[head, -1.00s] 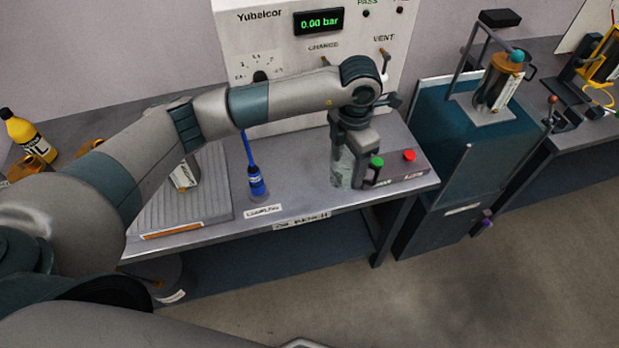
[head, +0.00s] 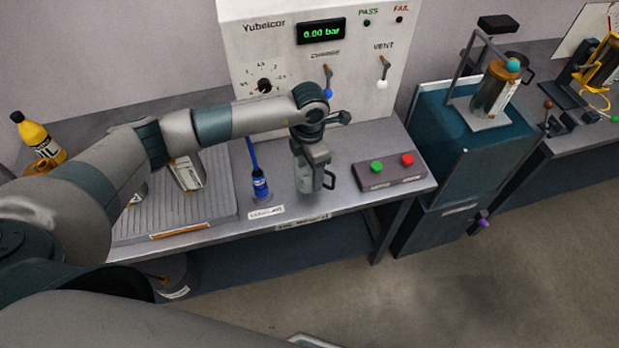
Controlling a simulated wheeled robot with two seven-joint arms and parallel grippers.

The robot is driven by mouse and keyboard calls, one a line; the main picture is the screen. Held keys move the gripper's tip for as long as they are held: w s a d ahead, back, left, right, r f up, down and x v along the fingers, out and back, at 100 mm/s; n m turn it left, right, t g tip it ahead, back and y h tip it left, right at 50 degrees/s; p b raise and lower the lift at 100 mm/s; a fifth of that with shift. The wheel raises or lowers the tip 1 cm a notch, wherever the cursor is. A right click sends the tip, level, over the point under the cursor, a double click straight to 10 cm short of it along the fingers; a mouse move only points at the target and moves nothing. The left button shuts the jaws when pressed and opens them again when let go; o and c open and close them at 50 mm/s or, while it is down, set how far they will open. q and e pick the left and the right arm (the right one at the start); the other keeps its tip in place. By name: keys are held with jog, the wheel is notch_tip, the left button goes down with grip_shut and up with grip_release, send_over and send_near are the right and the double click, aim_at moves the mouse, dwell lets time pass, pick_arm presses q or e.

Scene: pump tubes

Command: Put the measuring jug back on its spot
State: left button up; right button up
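The measuring jug (head: 305,182) is a clear greyish vessel with a dark handle on its right side. It is upright over the front middle of the bench, between the blue bottle and the button box. I cannot tell whether its base touches the bench top. My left gripper (head: 311,160) comes down on the jug from above and appears shut on its upper part; the fingers hide the rim. My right gripper is not in view.
The button box (head: 390,170), with green and red buttons, sits to the right. A ribbed grey tray (head: 215,205) lies farther left. The bench top (head: 345,150) between jug and box is clear.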

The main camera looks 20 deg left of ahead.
aim_at(309, 180)
pick_arm(q)
jog(key=shift+s+f+p, duration=0.1)
jog(key=shift+f+p, duration=0.35)
jog(key=shift+f, duration=0.15)
notch_tip(309, 180, down, 2)
jog(key=shift+p, duration=0.5)
jog(key=shift+f, duration=0.4)
jog(key=shift+f, duration=0.1)
jog(key=shift+f, duration=0.1)
jog(key=o, duration=1.1)
jog(key=shift+c, duration=0.2)
jog(key=shift+r, duration=0.3)
